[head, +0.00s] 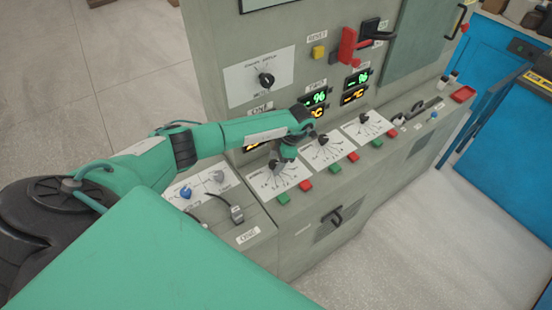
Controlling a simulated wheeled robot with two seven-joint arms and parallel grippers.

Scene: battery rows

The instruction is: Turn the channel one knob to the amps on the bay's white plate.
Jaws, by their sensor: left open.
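My left gripper (285,156) is over the leftmost dial plate (262,186) on the sloped desk, its fingers pointing down. It is open, at the dial's knob, which it mostly covers; I cannot tell whether the fingers touch it or where its pointer is. A white plate (240,92) with a black knob (266,79) is on the upright panel; its small print is unreadable. A label reading ONE (261,108) is below it. My forearm hides most of the display under that label. My right gripper is not in view.
Two more dials, a middle knob (323,140) and a right knob (364,117), stand close by. Green (283,199) and red (306,185) buttons line the desk's front edge. A red lever (347,46) sticks out above. Floor is clear at the lower right.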

